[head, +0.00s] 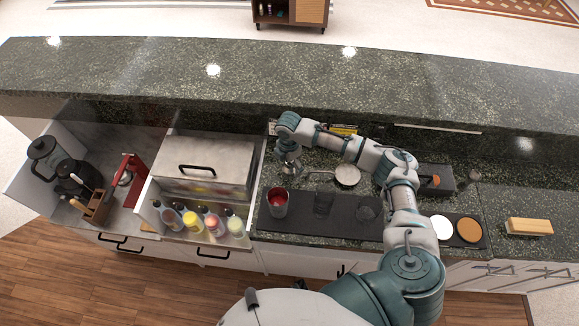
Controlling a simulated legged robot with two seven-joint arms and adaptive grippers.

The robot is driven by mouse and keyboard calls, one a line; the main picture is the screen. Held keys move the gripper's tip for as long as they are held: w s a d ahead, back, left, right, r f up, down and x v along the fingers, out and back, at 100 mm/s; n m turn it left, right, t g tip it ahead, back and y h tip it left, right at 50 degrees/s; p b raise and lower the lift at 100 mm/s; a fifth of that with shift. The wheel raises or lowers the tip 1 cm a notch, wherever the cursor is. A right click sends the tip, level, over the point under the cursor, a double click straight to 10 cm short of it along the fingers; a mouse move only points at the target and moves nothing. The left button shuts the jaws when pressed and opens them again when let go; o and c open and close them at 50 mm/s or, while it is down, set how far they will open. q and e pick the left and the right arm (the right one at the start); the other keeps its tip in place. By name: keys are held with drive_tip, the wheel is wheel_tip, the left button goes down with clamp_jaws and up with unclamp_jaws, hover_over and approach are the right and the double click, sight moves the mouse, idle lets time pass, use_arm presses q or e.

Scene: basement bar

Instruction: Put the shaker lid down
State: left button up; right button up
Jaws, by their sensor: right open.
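My right gripper (290,160) is above the back left of the counter strip, pointing down. It is open. A small metallic piece (291,170) shows right at its fingertips and may be the shaker lid. At this size I cannot tell whether it touches the counter or the fingers. A glass or cup with red content (278,204) stands on the dark bar mat (300,225) in front of the gripper. My left gripper is not in view.
A round strainer-like tool (347,175) lies right of the gripper. Two clear glasses (323,204) (366,209) stand on the mat. A metal lidded box (205,165) and several bottles (204,222) are left. A raised granite ledge (300,85) runs behind.

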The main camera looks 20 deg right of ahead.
wheel_tip(320, 180, up, 10)
drive_tip(key=shift+d+r, duration=0.1)
drive_tip(key=shift+r, duration=0.15)
idle(0.4)
